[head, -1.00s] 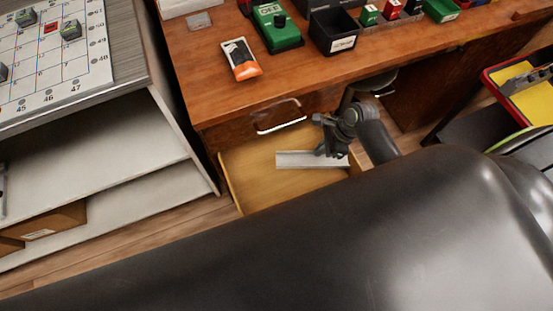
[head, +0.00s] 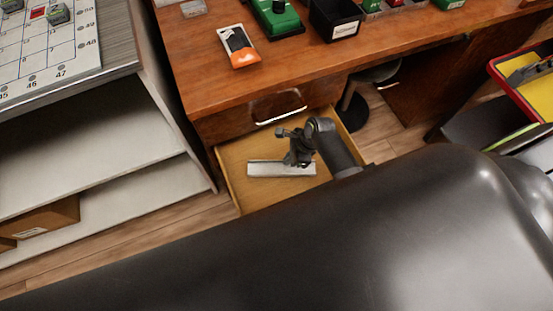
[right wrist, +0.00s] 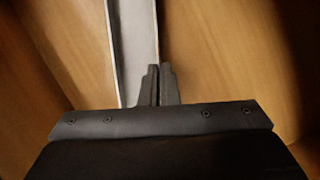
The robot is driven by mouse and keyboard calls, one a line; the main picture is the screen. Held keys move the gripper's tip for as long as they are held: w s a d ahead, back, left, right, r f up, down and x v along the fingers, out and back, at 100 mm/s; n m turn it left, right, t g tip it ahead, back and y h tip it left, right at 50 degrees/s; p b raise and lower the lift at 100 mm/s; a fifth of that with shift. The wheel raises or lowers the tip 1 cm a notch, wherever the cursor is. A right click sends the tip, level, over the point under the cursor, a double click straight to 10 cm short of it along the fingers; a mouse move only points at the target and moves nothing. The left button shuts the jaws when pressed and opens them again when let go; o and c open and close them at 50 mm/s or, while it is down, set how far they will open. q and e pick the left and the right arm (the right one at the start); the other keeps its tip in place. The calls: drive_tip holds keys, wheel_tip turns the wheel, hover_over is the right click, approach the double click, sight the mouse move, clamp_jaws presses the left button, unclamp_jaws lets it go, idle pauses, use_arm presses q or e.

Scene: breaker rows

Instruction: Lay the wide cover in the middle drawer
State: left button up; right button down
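The wide cover (head: 264,169) is a long, light grey channel piece. In the head view it appears within the open wooden drawer (head: 236,190), lying left to right; I cannot tell whether it touches the drawer floor. My right gripper (head: 297,162) points down and is shut on the cover's edge near its middle. In the right wrist view the cover (right wrist: 132,45) runs away from the fingers (right wrist: 159,84), which are close together on its right wall. Wood fills the background there. My left gripper is not in view.
A closed drawer front with a handle (head: 280,108) sits above the open drawer. The desktop (head: 200,80) carries an orange and white packet (head: 238,47), a green device (head: 276,17) and a black bin (head: 336,17). A white shelf unit (head: 90,130) stands close on the left.

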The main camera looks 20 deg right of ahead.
drive_tip(key=a, duration=0.1)
drive_tip(key=w+a, duration=0.1)
drive_tip(key=a, duration=0.2)
drive_tip(key=shift+w, duration=0.25)
drive_tip(key=shift+d+f+b, duration=0.1)
drive_tip(key=shift+f+b, duration=0.25)
drive_tip(key=shift+b, duration=0.05)
drive_tip(key=shift+f, duration=0.25)
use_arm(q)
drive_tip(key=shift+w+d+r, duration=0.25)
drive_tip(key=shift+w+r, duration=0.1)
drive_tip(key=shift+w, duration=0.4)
use_arm(e)
drive_tip(key=shift+f, duration=0.1)
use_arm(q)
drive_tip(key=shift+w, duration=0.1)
use_arm(e)
drive_tip(key=c, duration=1.7)
unclamp_jaws()
